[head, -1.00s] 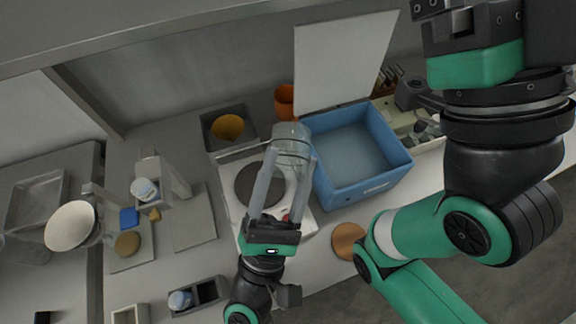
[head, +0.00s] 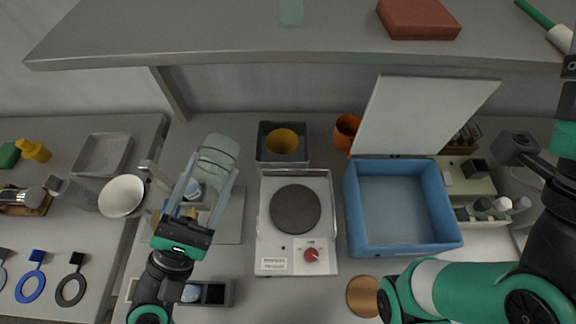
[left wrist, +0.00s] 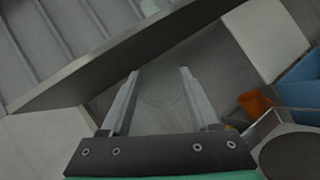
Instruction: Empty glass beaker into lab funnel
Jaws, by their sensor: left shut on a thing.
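My left gripper (head: 204,170) is shut on a clear glass beaker (head: 221,146) and holds it up above the bench, left of the hotplate. The beaker also shows as a faint clear shape between the fingers in the left wrist view (left wrist: 162,90). Its contents cannot be made out. A white cone-shaped vessel (head: 122,196), which looks like the lab funnel, opens upward left of the gripper, apart from the beaker. What supports it is partly unclear. My right arm shows at the right edge, but its gripper is out of view.
A hotplate (head: 268,238) with a red knob stands centrally. Right of it is an open blue box (head: 352,222) with a raised white lid (head: 420,115). A shelf (head: 230,50) overhangs the back.

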